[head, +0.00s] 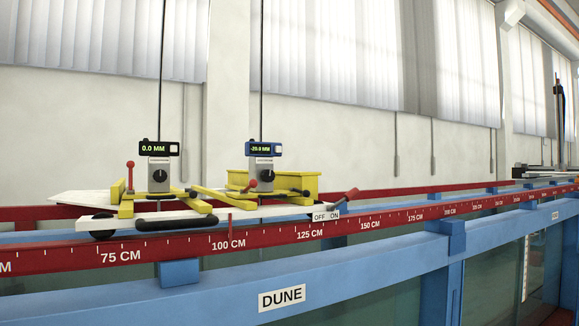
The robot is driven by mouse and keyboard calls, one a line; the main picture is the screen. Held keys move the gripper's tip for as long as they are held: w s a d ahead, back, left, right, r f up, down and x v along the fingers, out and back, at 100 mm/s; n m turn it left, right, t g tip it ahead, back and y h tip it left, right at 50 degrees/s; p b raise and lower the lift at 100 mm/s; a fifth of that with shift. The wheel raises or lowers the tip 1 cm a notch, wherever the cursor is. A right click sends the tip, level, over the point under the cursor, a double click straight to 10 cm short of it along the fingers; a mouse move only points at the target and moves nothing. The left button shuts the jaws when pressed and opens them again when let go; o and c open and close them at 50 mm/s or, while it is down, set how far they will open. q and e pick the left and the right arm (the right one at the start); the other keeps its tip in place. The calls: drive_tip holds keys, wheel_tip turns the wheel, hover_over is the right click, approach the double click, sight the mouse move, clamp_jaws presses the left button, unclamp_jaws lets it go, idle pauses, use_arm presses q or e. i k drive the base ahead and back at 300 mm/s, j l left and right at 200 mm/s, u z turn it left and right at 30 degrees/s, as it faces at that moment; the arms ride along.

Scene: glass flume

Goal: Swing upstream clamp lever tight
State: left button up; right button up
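Two gauge units stand on a white carriage on the flume rail. The left gauge (159,171) has a display reading 0.0 MM, and a red-knobbed lever (130,177) stands upright beside it. The right gauge (264,172) has a blue-framed display that seems to read -20.0 MM, and a red-knobbed lever (250,185) leans low at its left. The small labels on the gauges are too small to read, so I cannot tell which lever is the upstream one. Neither of my grippers is in view.
The white carriage (185,223) has a black handle and a red-handled OFF/ON lever (346,196) at its right end. A red scale rail (290,235) runs along the blue flume frame (365,263). Thin vertical rods rise from both gauges. Another instrument (540,171) stands far right.

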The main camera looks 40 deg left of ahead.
sight(253, 183)
drive_tip(key=u, duration=1.45)
